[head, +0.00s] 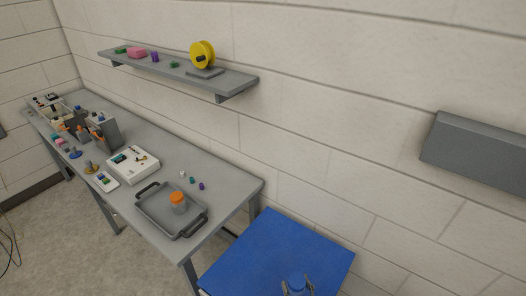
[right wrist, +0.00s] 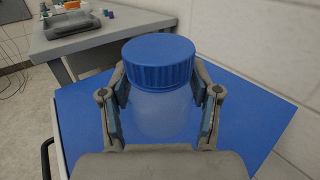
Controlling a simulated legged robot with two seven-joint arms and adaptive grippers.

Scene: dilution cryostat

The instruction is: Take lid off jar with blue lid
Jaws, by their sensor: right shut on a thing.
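A jar with a blue lid (right wrist: 159,62) fills the middle of the right wrist view. Its clear, frosted body (right wrist: 160,113) stands upright below the lid, and the lid sits on it. My right gripper (right wrist: 162,100) is shut on the jar body, one finger on each side, below the lid. In the head view the blue lid (head: 297,281) shows at the bottom edge, with my right gripper's fingers (head: 297,289) around the jar. The jar is over the blue surface (head: 275,245); its base is hidden. My left gripper is in neither view.
A grey table (head: 228,183) stands to the left, with a grey tray (head: 153,213) holding an orange-lidded jar (head: 178,202), a white box (head: 133,165) and several small items. A wall shelf (head: 180,72) carries a yellow spool (head: 203,53). The blue surface is otherwise clear.

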